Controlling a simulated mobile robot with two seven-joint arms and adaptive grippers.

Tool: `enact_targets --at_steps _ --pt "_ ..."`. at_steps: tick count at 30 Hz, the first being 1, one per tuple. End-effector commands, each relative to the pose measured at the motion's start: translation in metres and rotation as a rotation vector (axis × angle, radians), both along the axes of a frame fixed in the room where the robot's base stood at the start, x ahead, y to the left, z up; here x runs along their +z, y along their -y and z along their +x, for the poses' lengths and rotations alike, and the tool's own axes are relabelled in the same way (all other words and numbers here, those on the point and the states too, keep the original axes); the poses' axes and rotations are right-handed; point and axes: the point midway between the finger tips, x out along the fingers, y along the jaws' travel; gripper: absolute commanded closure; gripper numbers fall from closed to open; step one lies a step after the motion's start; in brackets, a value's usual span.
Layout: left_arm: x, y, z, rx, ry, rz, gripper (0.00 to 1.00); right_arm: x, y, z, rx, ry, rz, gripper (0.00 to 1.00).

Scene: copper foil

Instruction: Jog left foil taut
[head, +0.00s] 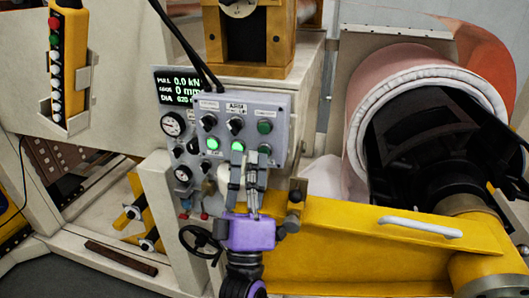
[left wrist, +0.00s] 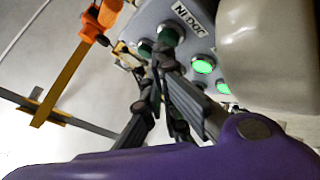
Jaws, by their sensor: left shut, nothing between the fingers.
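A grey control box (head: 270,108) with knobs and buttons stands in the middle of the head view. Two of its lower buttons glow green, the left one (head: 212,144) and the middle one (head: 238,147). My left gripper (head: 248,160), purple-bodied, is shut and empty with its fingertips at the lower button row. In the left wrist view its fingers (left wrist: 163,58) are near a darker green button (left wrist: 168,35); I cannot tell whether they touch it. A pinkish copper foil roll (head: 385,72) sits at right. My right gripper is not in view.
A display (head: 178,86) reads pull 0.0 kN and 0 mm. Gauges (head: 172,124) and a black handwheel (head: 198,241) are left of the gripper. A yellow beam (head: 350,235) runs to the right. A yellow pendant (head: 68,60) hangs upper left.

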Motion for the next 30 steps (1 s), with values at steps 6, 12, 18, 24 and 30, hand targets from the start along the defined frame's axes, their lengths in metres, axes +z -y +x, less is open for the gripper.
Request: enact_targets --at_steps 6,12,18,24,30 --pt "-0.001 -0.002 -0.001 0.002 -0.001 0.001 1.00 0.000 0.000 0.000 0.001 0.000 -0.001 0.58" --pt "0.000 -0.008 -0.018 0.003 0.000 0.001 1.00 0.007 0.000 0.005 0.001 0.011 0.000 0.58" --pt "0.000 -0.014 -0.037 0.002 -0.001 0.001 1.00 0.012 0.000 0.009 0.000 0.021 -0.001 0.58" --pt "-0.001 -0.017 -0.047 0.002 0.000 0.001 1.00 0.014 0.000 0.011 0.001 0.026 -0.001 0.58" --pt "-0.001 -0.017 -0.048 0.002 -0.002 0.001 1.00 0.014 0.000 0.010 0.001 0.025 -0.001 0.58"
